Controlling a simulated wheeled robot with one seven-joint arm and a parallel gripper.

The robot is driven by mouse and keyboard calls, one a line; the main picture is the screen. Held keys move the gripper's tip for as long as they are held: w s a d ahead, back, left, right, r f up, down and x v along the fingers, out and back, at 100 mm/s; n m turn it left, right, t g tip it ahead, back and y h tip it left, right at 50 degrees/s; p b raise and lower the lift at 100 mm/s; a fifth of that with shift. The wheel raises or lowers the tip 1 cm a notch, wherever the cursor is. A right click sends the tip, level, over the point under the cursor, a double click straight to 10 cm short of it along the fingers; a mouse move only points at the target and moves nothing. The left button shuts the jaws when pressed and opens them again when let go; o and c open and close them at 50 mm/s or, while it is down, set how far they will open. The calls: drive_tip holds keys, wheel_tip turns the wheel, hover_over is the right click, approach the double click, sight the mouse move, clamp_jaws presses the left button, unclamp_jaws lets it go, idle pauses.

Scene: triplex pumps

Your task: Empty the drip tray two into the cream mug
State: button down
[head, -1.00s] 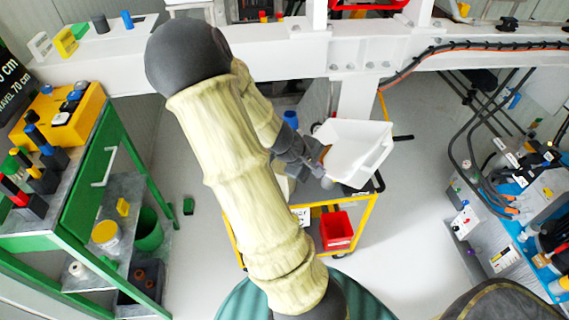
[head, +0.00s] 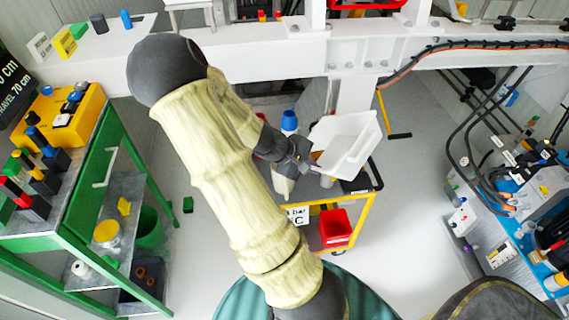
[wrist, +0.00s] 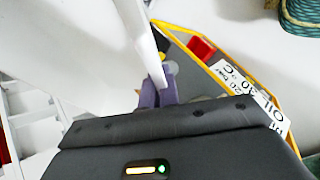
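The white drip tray (head: 348,138) is held up over the right end of the yellow-framed cart, tilted in the head view. My gripper (head: 313,160) is shut on its near-left edge. In the wrist view my grey-purple fingers (wrist: 158,92) pinch the rim of the tray (wrist: 70,45), which fills the upper left. I cannot tell what is in the tray or which numbered tray it is. I cannot clearly make out the cream mug. A cream shape (head: 284,186) under my wrist is partly hidden. A small pale object (head: 328,181) shows just below the tray.
A cart (head: 364,215) with a yellow frame stands below, holding a red bin (head: 335,228) and a blue-topped bottle (head: 289,121) behind my wrist. A white beam (head: 270,50) crosses behind. A green bench (head: 100,150) is left, hoses and equipment right. Floor right of the cart is clear.

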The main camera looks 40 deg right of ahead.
drive_tip(key=shift+w+g, duration=0.15)
drive_tip(key=shift+g, duration=0.15)
drive_tip(key=shift+w+a+h, duration=0.1)
drive_tip(key=shift+h, duration=0.2)
drive_tip(key=shift+w+a+r+g+h+p, duration=0.25)
drive_tip(key=shift+w+r+g+h+p, duration=0.3)
drive_tip(key=shift+p, duration=0.25)
drive_tip(key=shift+s+d+f+t+y+b, duration=0.25)
drive_tip(key=shift+s+f+y+b, duration=0.2)
drive_tip(key=shift+s+f+b, duration=0.2)
drive_tip(key=shift+s+t+y+b, duration=0.1)
drive_tip(key=shift+t+y+b, duration=0.2)
drive_tip(key=shift+b, duration=0.05)
drive_tip(key=shift+s+d+r+t, duration=0.15)
drive_tip(key=shift+t, duration=0.15)
